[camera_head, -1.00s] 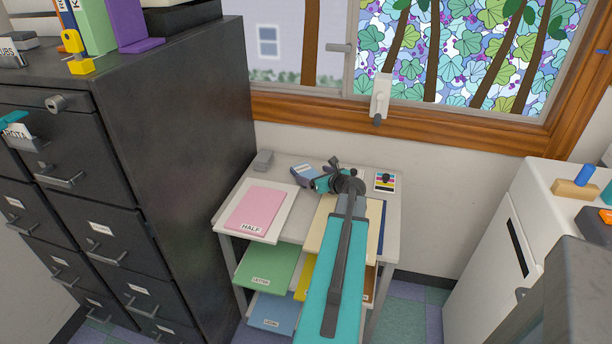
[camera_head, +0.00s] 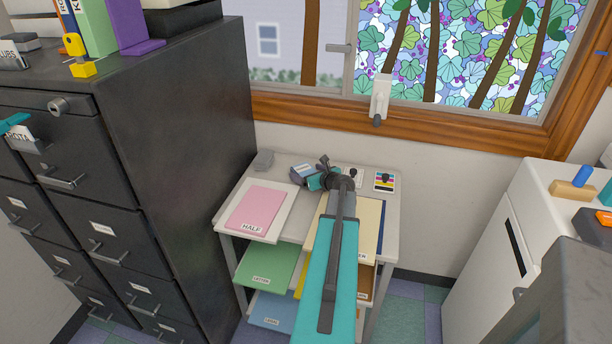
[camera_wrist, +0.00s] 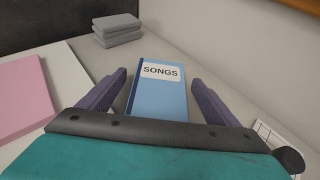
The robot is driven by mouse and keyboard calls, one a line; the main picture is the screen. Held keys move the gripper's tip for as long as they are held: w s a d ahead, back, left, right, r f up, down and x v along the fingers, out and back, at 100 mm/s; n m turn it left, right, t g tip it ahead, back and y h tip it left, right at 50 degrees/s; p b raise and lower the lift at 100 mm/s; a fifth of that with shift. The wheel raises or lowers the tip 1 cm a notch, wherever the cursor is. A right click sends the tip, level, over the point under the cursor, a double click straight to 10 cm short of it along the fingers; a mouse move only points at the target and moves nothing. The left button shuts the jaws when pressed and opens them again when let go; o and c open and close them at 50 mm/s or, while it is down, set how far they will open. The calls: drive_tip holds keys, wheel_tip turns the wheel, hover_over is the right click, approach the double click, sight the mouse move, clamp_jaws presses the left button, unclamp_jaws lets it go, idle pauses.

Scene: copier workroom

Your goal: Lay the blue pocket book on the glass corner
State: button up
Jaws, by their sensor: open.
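The blue pocket book (camera_wrist: 158,95), its white label reading SONGS, lies flat on the grey table top (camera_wrist: 205,62) in the wrist view. My gripper (camera_wrist: 158,85) is open, with one purple finger on each side of the book and a gap at both sides. In the head view the book (camera_head: 304,172) shows at the back of the table, just left of my gripper (camera_head: 318,178), partly hidden by it. I cannot identify the glass corner in these views.
A pink HALF pad (camera_head: 258,208) lies on a white board at the table's left. Grey blocks (camera_wrist: 117,30) are stacked behind the book. A colour-striped card (camera_head: 385,181) lies at the right. A dark cabinet (camera_head: 185,120) stands left; the window wall is behind.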

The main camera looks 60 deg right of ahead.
drive_tip(key=c, duration=1.3)
drive_tip(key=shift+r, duration=0.1)
